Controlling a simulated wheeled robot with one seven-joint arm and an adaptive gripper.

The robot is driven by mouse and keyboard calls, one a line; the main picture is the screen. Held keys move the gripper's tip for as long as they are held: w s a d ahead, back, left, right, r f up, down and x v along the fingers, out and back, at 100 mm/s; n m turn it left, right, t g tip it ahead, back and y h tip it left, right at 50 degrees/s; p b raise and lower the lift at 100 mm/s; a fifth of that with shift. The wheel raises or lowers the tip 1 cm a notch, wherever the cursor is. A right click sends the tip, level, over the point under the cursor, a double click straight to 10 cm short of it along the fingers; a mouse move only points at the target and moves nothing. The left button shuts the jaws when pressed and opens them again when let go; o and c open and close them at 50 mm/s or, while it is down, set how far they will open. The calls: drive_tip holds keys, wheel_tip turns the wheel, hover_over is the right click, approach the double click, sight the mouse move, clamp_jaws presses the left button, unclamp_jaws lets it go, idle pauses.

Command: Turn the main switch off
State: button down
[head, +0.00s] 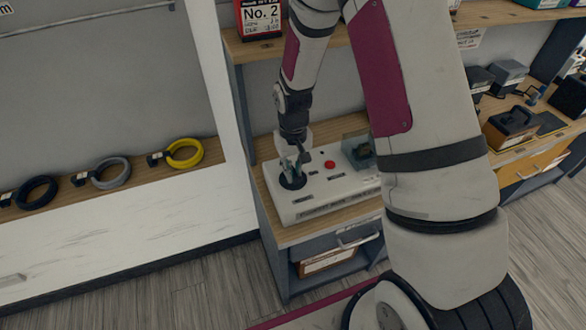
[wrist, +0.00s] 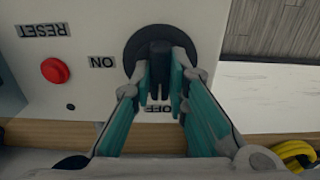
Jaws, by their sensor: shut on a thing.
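The main switch is a black knob (wrist: 160,58) on a round black plate (wrist: 136,45), set in a white panel box (head: 335,190). In the wrist view the knob stands between the teal-lined fingers of my gripper (wrist: 161,72), which is shut on it. The knob's long side lies up and down in that view. An ON label (wrist: 102,62) is left of the plate. An OFF label (wrist: 163,108) below it is partly hidden by the fingers. In the head view my gripper (head: 292,163) reaches down onto the round plate (head: 293,182).
A red button (wrist: 54,70) with a RESET label (wrist: 44,30) is beside the switch; it also shows in the head view (head: 330,164). A clear-covered box (head: 359,150) stands at the panel's right end. Yellow (head: 185,153), grey and black rings lie on the left shelf.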

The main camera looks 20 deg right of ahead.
drive_tip(key=c, duration=1.6)
unclamp_jaws()
drive_tip(key=shift+o, duration=0.2)
wheel_tip(320, 180, up, 12)
drive_tip(key=s+r+t, duration=0.1)
drive_tip(key=s+r, duration=0.4)
drive_tip(key=r, duration=0.3)
drive_tip(key=s+r+t, duration=0.2)
drive_tip(key=s+r, duration=0.2)
drive_tip(key=r, duration=0.4)
drive_tip(key=s+r+t, duration=0.1)
drive_tip(key=s+r, duration=0.2)
drive_tip(key=s, duration=0.3)
drive_tip(key=s+r+t, duration=0.1)
drive_tip(key=s+r, duration=0.2)
drive_tip(key=s, duration=0.4)
drive_tip(key=shift+s+a+r+t, duration=0.15)
drive_tip(key=shift+s+r+t, duration=0.15)
drive_tip(key=shift+r, duration=0.1)
